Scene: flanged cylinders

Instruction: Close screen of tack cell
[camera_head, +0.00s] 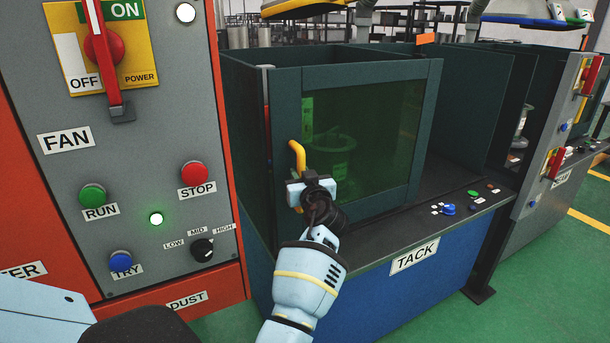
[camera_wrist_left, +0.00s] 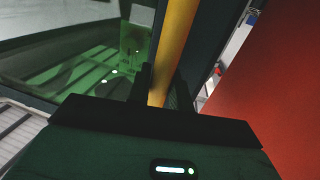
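The tack cell's screen is a dark-framed green see-through panel (camera_head: 390,120) standing upright across the cell front above the TACK label (camera_head: 414,256). Its yellow upright handle (camera_head: 297,155) is at the screen's left edge. My left gripper (camera_head: 301,190) is at the handle's lower part. In the left wrist view the yellow handle (camera_wrist_left: 174,45) runs between the two dark fingers (camera_wrist_left: 160,92), which sit close against it on both sides. The gripper hides part of the handle. A flanged cylinder (camera_head: 331,157) shows dimly through the screen. My right gripper is in neither view.
The grey FAN panel (camera_head: 130,150) with its red cabinet stands close on the left. The cell's front ledge (camera_head: 385,245) carries a blue knob (camera_head: 448,209) and a green button (camera_head: 473,193) at its right. Another cell with red handles (camera_head: 556,163) stands farther right.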

